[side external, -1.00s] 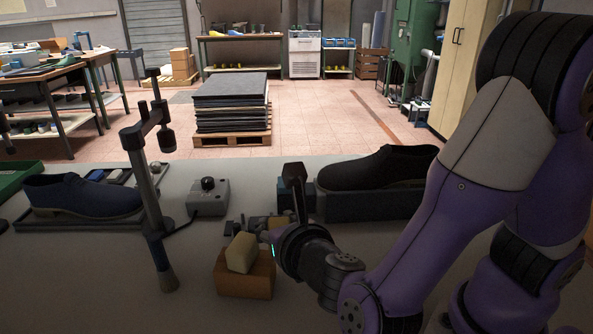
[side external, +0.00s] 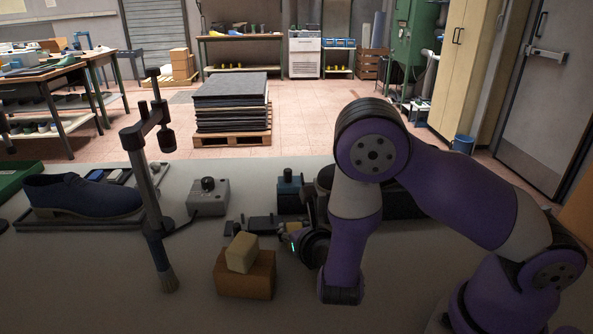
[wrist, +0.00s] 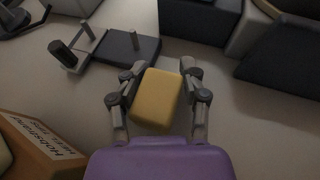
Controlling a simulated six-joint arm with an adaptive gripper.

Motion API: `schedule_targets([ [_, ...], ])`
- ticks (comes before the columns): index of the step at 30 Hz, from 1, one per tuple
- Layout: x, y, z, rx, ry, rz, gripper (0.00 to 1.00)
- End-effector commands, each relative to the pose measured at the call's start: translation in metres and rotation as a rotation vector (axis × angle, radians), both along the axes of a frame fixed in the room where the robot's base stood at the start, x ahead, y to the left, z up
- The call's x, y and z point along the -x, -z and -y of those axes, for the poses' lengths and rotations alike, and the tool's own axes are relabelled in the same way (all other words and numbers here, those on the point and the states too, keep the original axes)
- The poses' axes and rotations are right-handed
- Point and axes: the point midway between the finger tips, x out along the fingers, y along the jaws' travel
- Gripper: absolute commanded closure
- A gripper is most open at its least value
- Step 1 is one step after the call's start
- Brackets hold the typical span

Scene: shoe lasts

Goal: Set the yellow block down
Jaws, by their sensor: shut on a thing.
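My gripper (wrist: 164,70) is shut on the yellow block (wrist: 157,98), with one finger on each side of it, in the wrist view. In the side view my gripper (side external: 292,236) is low over the table, right of an orange-brown box (side external: 246,282). I cannot tell whether the block touches the table. A separate cream block (side external: 241,253) rests tilted on the orange-brown box. That box also shows, with printed lettering, at the wrist view's lower left (wrist: 42,150).
A dark plate with upright posts (wrist: 125,47) lies just beyond the held block. A blue unit with a black knob (side external: 290,192) and a grey knob box (side external: 208,197) stand behind. A post stand (side external: 150,195) and a navy shoe (side external: 80,196) are at left. The front-left table is clear.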

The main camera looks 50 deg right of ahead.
Motion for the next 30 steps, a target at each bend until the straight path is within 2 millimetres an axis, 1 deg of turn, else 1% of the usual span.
schedule_targets([
  [1, 0.0003, 0.0047, 0.0, 0.003, -0.001, -0.001, 0.92],
  [3, 0.0, 0.0072, -0.0003, 0.001, -0.001, 0.001, 0.92],
  [13, 0.0002, 0.0096, -0.0002, 0.0, 0.0, 0.0, 0.92],
  [14, 0.0001, 0.0095, -0.0002, -0.001, 0.0, 0.0, 0.42],
  [15, 0.0, 0.0093, -0.0003, 0.0, 0.0, 0.001, 0.22],
  [16, 0.0001, 0.0092, -0.0002, 0.0, 0.0, 0.001, 0.18],
  [28, 0.0, 0.0072, -0.0001, 0.0, 0.0, 0.001, 0.18],
  [30, 0.0043, 0.005, -0.0031, 0.0, -0.002, -0.001, 0.18],
])
